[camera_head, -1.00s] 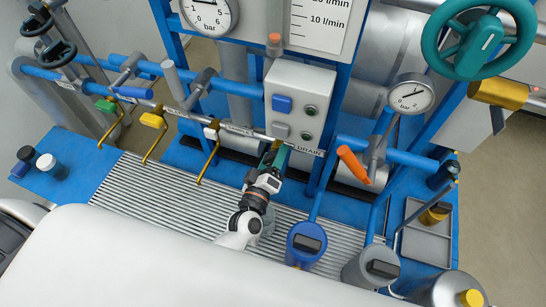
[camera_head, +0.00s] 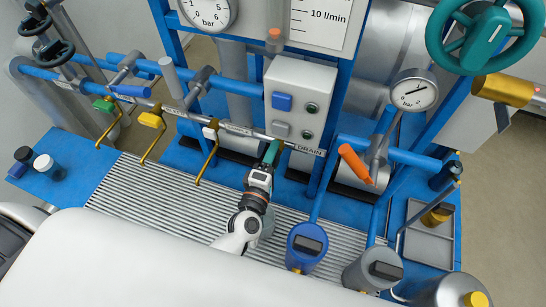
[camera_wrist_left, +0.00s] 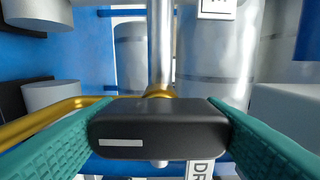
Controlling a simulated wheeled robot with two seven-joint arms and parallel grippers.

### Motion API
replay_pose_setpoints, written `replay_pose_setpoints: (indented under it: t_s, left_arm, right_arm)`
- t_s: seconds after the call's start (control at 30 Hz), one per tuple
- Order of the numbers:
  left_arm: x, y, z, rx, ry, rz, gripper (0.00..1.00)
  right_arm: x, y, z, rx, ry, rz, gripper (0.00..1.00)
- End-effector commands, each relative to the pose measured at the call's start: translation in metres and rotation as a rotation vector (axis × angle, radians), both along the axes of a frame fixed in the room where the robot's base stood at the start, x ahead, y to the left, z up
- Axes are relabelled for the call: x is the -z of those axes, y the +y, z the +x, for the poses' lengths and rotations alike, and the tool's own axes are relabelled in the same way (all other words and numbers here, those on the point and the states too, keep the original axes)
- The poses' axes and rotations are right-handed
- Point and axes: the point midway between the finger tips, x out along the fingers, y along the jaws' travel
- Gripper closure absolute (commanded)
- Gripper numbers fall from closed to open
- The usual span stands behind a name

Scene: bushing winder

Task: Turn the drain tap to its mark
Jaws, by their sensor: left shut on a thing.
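The drain tap has a black handle (camera_wrist_left: 160,145) with a short white line on its left part. It sits in front of a brass fitting (camera_wrist_left: 158,91) on a grey pipe in the left wrist view. My left gripper (camera_head: 270,154) is at the tap beside the DRAIN label (camera_head: 306,150). Its teal fingers are closed on both ends of the black handle. In the head view the gripper hides the handle. I cannot make out the tap's target mark. My right gripper is not in view.
A grey control box (camera_head: 299,100) stands just above the left gripper. Taps with green (camera_head: 104,105), yellow (camera_head: 151,120) and white (camera_head: 210,133) handles line the pipe to the left. An orange lever (camera_head: 355,164) is to the right. A ribbed grate (camera_head: 140,195) lies below.

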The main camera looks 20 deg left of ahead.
Motion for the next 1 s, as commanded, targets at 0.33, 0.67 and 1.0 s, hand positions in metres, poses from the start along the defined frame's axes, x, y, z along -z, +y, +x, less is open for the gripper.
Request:
replay_pose_setpoints:
  t_s: [0.33, 0.67, 1.0]
  left_arm:
    - [0.000, 0.000, 0.000, -0.001, 0.001, -0.013, 0.59]
    - [0.000, 0.000, 0.000, 0.000, 0.001, -0.012, 0.15]
    - [0.002, 0.000, -0.012, 0.000, 0.002, -0.010, 0.15]
  right_arm:
    - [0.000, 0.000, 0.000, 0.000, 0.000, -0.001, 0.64]
    - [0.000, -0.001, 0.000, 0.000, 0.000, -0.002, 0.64]
    - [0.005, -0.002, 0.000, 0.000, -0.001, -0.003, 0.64]
